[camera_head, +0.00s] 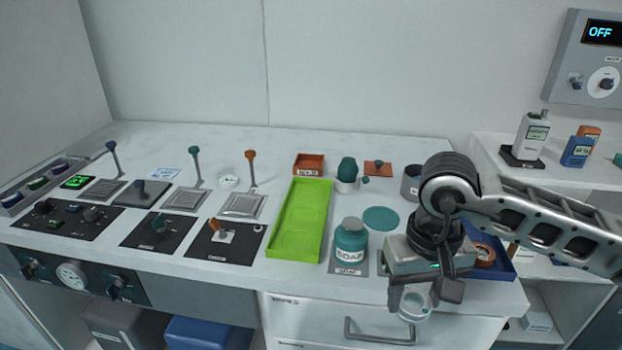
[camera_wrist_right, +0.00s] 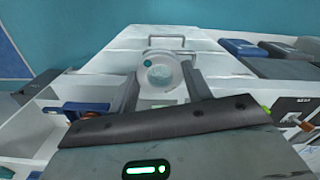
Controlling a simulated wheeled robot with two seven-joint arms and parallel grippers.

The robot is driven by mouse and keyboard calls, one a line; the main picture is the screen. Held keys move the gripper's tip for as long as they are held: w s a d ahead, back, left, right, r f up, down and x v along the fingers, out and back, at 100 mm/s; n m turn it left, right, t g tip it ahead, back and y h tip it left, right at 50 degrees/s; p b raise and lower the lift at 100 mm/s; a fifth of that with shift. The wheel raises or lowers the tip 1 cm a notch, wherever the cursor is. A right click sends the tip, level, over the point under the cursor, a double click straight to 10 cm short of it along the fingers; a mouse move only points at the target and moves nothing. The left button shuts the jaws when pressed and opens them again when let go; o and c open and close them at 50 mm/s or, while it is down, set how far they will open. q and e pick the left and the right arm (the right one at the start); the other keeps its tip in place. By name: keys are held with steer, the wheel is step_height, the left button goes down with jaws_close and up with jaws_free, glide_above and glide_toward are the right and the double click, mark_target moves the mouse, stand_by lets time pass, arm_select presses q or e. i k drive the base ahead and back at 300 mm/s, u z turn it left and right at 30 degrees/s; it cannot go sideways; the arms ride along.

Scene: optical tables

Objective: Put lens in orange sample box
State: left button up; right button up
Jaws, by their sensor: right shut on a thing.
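The lens (camera_head: 414,306) is a clear disc in a pale ring mount. My right gripper (camera_head: 424,297) is shut on it and holds it at the front right edge of the table. In the right wrist view the lens (camera_wrist_right: 160,75) sits between the two fingers, with drawer fronts behind it. A small open orange box (camera_head: 309,170) with a label on its front stands at the back middle of the table, well to the left of and behind the gripper. Its inside looks empty. My left gripper is not in view.
A green tray (camera_head: 299,222) and a soap bottle (camera_head: 351,241) stand between the gripper and the orange box. A teal disc (camera_head: 381,218), a teal-topped jar (camera_head: 347,171) and a flat orange plate (camera_head: 386,164) lie behind. A blue tray (camera_head: 507,272) is beside my right arm.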

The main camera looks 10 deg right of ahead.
mark_target(310, 168)
steer(key=z, duration=0.85)
steer(key=k, duration=0.15)
steer(key=u, duration=1.95)
steer(key=i, duration=1.3)
steer(key=z, duration=0.65)
